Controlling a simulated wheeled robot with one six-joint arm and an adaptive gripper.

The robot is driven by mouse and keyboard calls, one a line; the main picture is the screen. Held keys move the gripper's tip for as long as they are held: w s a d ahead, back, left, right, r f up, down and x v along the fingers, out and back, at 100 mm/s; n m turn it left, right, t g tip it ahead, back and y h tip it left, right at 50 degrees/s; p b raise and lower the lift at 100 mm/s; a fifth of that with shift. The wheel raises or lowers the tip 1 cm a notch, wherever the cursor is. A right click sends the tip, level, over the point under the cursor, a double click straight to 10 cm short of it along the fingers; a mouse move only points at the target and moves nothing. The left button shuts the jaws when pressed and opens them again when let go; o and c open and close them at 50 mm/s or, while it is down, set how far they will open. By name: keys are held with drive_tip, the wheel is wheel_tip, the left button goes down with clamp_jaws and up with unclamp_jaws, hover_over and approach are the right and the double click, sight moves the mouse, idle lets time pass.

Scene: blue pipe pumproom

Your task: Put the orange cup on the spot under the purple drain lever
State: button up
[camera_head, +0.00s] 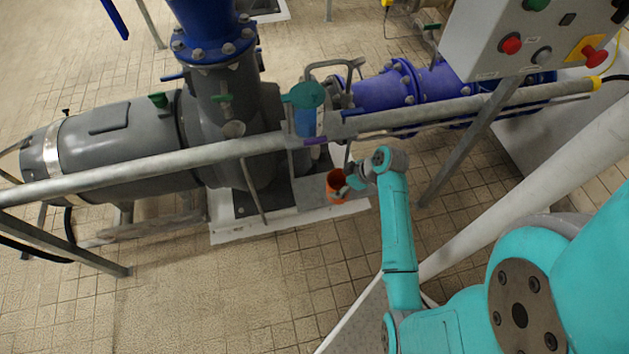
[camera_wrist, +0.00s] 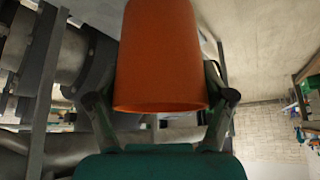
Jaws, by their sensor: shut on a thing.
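The orange cup (camera_head: 335,188) is beside the pump in the head view, over or on the grey and white plinth (camera_head: 290,222); I cannot tell whether its base touches. My gripper (camera_head: 347,187) comes from the right and is shut on it. In the wrist view the cup (camera_wrist: 160,55) fills the upper middle, with a finger of my gripper (camera_wrist: 160,98) on each side. A small purple piece (camera_head: 316,141), likely the drain lever, shows at the railing, above and left of the cup in the picture. The spot under it cannot be made out.
A grey railing (camera_head: 230,150) crosses in front of the pump (camera_head: 120,135), close to my arm. A blue pipe (camera_head: 385,92) runs behind. A control box (camera_head: 530,40) with red buttons stands upper right. Tiled floor (camera_head: 200,300) lies open at front left.

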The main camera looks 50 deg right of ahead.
drive_tip(key=shift+w+a+f, duration=0.5)
drive_tip(key=shift+w+f, duration=0.1)
drive_tip(key=shift+w, duration=0.7)
drive_tip(key=shift+w+a+f, duration=0.45)
drive_tip(key=shift+w+f, duration=0.1)
drive_tip(key=shift+w, duration=0.7)
drive_tip(key=shift+w+a+f, duration=0.5)
drive_tip(key=shift+w+f, duration=0.1)
drive_tip(key=shift+w, duration=0.7)
drive_tip(key=shift+f, duration=0.1)
drive_tip(key=o, duration=1.1)
drive_tip(key=shift+c, duration=0.2)
